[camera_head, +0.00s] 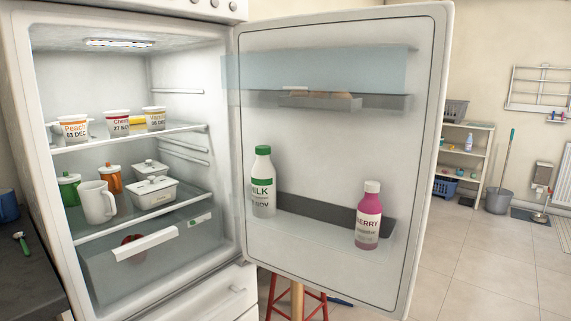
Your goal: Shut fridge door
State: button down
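The fridge door (315,125) stands wide open, hinged on the right side of the fridge. Its inner face is toward me. A milk bottle (262,190) with a green cap and a pink berry bottle (369,222) stand in its lower shelf. The fridge interior (115,95) is lit and open on the left. It holds labelled cups (118,123), a white mug (95,202), lidded containers (152,190) and a drawer (145,245). My gripper is not in view.
A dark counter (30,270) is at the left edge. A red stool (297,298) stands behind and under the door. Tiled floor (480,260) is open to the right. A shelf rack (467,150) and a bucket (498,201) stand at the back wall.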

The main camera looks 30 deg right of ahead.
aim_at(323, 161)
jog(key=l+u, duration=0.65)
jog(key=l, duration=0.3)
jog(key=l+u, duration=0.1)
jog(key=l, duration=0.25)
jog(key=k+l+u, duration=0.15)
jog(key=l, duration=0.15)
jog(key=k+l+u, duration=0.1)
jog(key=l, duration=0.2)
jog(key=k+l, duration=0.1)
jog(key=l, duration=0.3)
jog(key=k+l, duration=0.1)
jog(key=l, duration=0.3)
jog(key=k+l+u, duration=0.1)
jog(key=l, duration=0.3)
jog(key=k+l, duration=0.15)
jog(key=l, duration=0.25)
jog(key=k+l, duration=0.15)
jog(key=l, duration=0.25)
jog(key=k+l, duration=0.1)
jog(key=l, duration=0.3)
jog(key=k+l+u, duration=0.1)
jog(key=l, duration=0.3)
